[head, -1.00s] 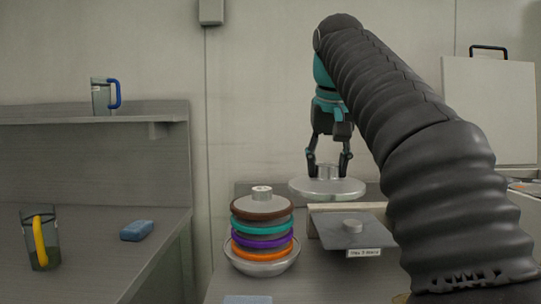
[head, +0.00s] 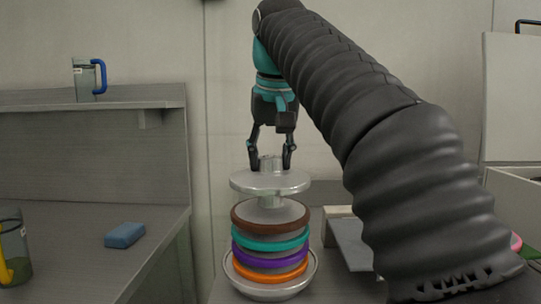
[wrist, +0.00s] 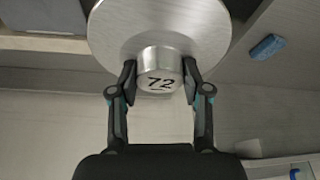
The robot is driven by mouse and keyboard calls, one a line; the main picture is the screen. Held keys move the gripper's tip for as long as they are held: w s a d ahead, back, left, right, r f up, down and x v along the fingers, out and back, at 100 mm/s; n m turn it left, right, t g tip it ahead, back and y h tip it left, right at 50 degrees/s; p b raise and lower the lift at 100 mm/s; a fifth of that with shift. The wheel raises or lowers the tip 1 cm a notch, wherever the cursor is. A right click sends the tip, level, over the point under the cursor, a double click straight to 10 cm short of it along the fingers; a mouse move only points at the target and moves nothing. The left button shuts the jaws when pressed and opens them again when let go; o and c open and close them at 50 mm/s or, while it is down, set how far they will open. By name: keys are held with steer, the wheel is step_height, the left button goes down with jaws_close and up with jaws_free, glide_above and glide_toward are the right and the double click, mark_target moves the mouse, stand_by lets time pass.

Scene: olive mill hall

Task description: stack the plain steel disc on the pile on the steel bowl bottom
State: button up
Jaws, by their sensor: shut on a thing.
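My gripper (head: 271,160) is shut on the knob of the plain steel disc (head: 258,184). The disc hangs level above the pile, and a gap shows between its underside and the top coloured disc. In the wrist view the disc (wrist: 190,28) shows its knob, marked 72, between my fingertips (wrist: 160,80). The pile has a brown-rimmed disc (head: 243,222) on top, then a teal-rimmed (head: 268,245), a purple-rimmed (head: 268,261) and an orange-rimmed disc (head: 268,276). They rest in the steel bowl bottom (head: 270,292). The top disc's knob is partly hidden by the held disc.
A grey panel (head: 352,243) lies right of the pile, partly behind my arm. At the left are a bench with a blue block (head: 125,235) and a yellow-handled jug (head: 14,255). A blue-handled jug (head: 84,80) stands on the shelf (head: 50,100).

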steer(key=shift+f+b, duration=1)
steer(key=shift+f, duration=0.5)
steer(key=o, duration=1.4)
steer(key=shift+v, duration=2.5)
steer(key=s+d, duration=0.2)
steer(key=s, duration=0.9)
steer(key=shift+s, duration=0.4)
